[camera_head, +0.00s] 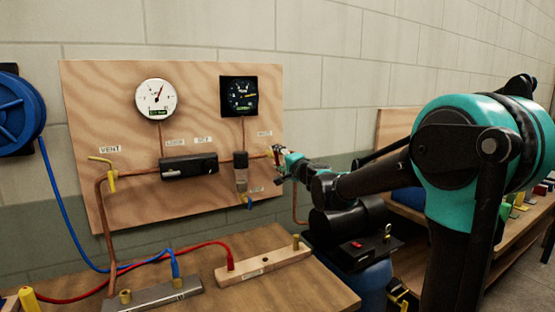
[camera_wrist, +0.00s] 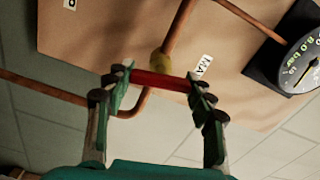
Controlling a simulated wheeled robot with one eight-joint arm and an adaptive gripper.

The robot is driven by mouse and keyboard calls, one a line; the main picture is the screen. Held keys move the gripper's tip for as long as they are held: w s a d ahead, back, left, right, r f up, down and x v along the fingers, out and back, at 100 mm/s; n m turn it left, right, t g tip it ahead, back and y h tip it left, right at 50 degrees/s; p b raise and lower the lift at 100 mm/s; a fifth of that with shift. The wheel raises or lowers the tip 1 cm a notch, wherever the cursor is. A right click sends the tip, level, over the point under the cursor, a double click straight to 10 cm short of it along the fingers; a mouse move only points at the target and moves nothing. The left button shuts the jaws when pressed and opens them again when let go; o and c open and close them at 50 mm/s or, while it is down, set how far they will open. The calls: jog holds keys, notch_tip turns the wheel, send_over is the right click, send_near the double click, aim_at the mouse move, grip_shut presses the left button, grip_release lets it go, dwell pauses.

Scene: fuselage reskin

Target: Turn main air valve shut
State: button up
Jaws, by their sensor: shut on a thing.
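The main air valve shows in the wrist view as a brass-yellow body (camera_wrist: 161,62) on a copper pipe, beside a label starting "MA" (camera_wrist: 202,66). Its red handle (camera_wrist: 160,82) lies crosswise between the two fingers of my gripper (camera_wrist: 160,88). The fingers are shut on the handle's ends. In the head view my gripper (camera_head: 279,157) reaches the right edge of the plywood panel (camera_head: 90,85). There it hides most of the valve.
A white round gauge (camera_head: 156,97) and a black square gauge (camera_head: 239,96) are on the panel. A yellow vent valve (camera_head: 112,182) is at left. A bench (camera_head: 300,290) with hose manifolds stands below. A blue hose reel (camera_head: 18,115) hangs at far left.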

jog(key=shift+m, duration=1.1)
jog(key=o, duration=1.2)
jog(key=shift+s+d, duration=0.1)
jog(key=v, duration=1.1)
jog(key=shift+s+d+f, duration=0.1)
jog(key=shift+s+d, duration=0.15)
jog(key=shift+s, duration=0.05)
